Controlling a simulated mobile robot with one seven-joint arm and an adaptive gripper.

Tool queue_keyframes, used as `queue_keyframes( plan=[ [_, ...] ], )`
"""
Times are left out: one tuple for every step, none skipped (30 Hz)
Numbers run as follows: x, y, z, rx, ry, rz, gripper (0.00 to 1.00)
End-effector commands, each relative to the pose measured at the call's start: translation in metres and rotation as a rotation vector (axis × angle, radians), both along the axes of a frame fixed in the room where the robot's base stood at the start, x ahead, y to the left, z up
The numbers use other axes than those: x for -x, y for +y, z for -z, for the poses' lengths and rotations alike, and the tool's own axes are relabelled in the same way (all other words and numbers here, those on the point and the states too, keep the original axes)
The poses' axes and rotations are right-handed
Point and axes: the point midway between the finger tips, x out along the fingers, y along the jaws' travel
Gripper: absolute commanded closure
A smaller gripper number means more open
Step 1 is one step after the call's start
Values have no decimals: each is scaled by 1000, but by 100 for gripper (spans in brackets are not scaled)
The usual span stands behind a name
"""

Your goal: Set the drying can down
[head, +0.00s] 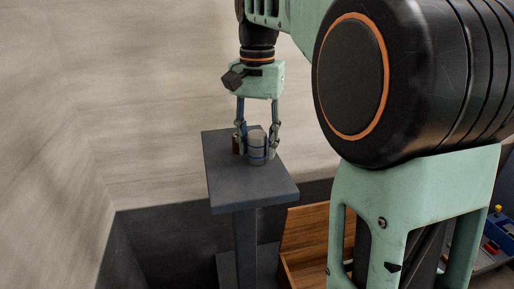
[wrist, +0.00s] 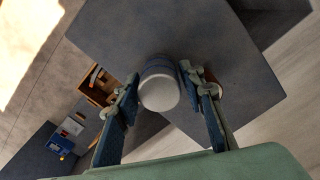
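The drying can (head: 257,151) is a grey cylinder with darker bands, upright over the top of a dark grey pedestal (head: 247,187). In the wrist view the can's pale round top (wrist: 160,92) shows between the fingers. My gripper (head: 257,143) points straight down, with one finger against each side of the can. In the wrist view my gripper (wrist: 159,80) has both pads close along the can's sides, and I take it as shut on the can. The can's base appears at the pedestal's surface, but I cannot tell whether it touches.
A reddish-brown object (head: 236,144) stands on the pedestal beside the left finger, partly hidden. The pedestal's front part is bare. A wooden box (head: 305,232) lies below to the right. A blue item with small parts (head: 499,223) is at the far right. A pale wall rises behind.

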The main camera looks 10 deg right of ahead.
Motion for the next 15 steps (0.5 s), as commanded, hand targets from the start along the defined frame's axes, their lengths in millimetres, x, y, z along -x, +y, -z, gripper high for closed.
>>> queue_keyframes(
  plan=[
    [0, 0, 0, 0, 0, 0, 71],
    [0, 0, 0, 0, 0, 0, 74],
    [0, 0, 0, 0, 0, 0, 78],
    [0, 0, 0, 0, 0, 0, 82],
    [0, 0, 0, 0, 0, 0, 85],
    [0, 0, 0, 0, 0, 0, 89],
    [0, 0, 0, 0, 0, 0, 93],
    [0, 0, 0, 0, 0, 0, 96],
    [0, 0, 0, 0, 0, 0, 100],
    [0, 0, 0, 0, 0, 0, 100],
    [0, 0, 0, 0, 0, 0, 100],
    [0, 0, 0, 0, 0, 0, 100],
    [0, 0, 0, 0, 0, 0, 100],
    [0, 0, 0, 0, 0, 0, 100],
    [0, 0, -1, 0, 0, 0, 100]
  ],
)
